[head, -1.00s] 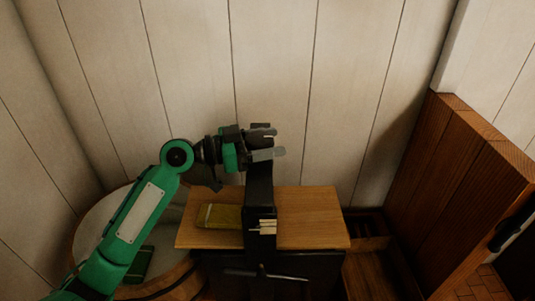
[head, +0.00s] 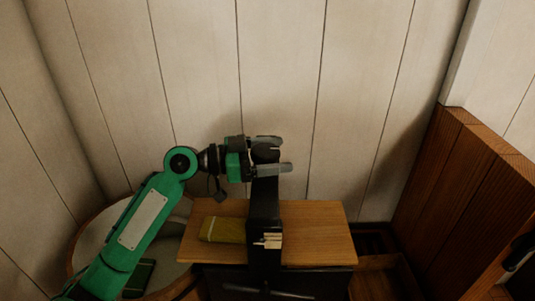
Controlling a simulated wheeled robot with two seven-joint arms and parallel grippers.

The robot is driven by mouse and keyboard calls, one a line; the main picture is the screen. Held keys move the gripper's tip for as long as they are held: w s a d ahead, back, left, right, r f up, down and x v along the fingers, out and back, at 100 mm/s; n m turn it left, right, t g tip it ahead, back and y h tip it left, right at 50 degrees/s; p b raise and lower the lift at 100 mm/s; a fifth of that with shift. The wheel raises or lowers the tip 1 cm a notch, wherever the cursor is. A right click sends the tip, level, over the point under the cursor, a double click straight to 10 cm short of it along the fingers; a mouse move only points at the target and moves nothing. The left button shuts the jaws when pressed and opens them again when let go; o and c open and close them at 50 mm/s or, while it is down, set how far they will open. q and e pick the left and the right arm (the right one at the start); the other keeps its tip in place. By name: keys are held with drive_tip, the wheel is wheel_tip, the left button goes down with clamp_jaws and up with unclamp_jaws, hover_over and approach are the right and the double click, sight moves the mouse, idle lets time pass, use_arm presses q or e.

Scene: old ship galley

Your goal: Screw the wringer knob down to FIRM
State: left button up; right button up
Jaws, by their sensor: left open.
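The wringer is a dark upright frame (head: 264,205) standing on a wooden board (head: 320,230). Its dark round knob (head: 265,153) is at the top of the frame. My left gripper (head: 274,155) is open, with one grey finger on the far side of the knob and one on the near side. I cannot tell whether the fingers touch the knob. Small pale marks (head: 268,240) show low on the frame; no FIRM lettering is readable. My right gripper is not in view.
A yellow-green block (head: 220,229) lies on the board left of the frame. A round wooden tub (head: 87,247) stands at the left, partly behind my arm. A plank wall (head: 350,100) rises behind, and a brown wooden panel (head: 465,190) bounds the right.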

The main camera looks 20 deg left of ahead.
use_arm(q)
drive_tip(key=shift+s+a+f, duration=0.1)
drive_tip(key=shift+s+a, duration=0.05)
drive_tip(key=shift+a, duration=0.15)
drive_tip(key=b+v, duration=0.5)
drive_tip(key=v, duration=0.8)
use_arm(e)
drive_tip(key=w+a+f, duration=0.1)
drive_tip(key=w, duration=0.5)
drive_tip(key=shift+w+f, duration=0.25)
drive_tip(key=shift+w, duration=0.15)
use_arm(q)
drive_tip(key=shift+s, duration=0.1)
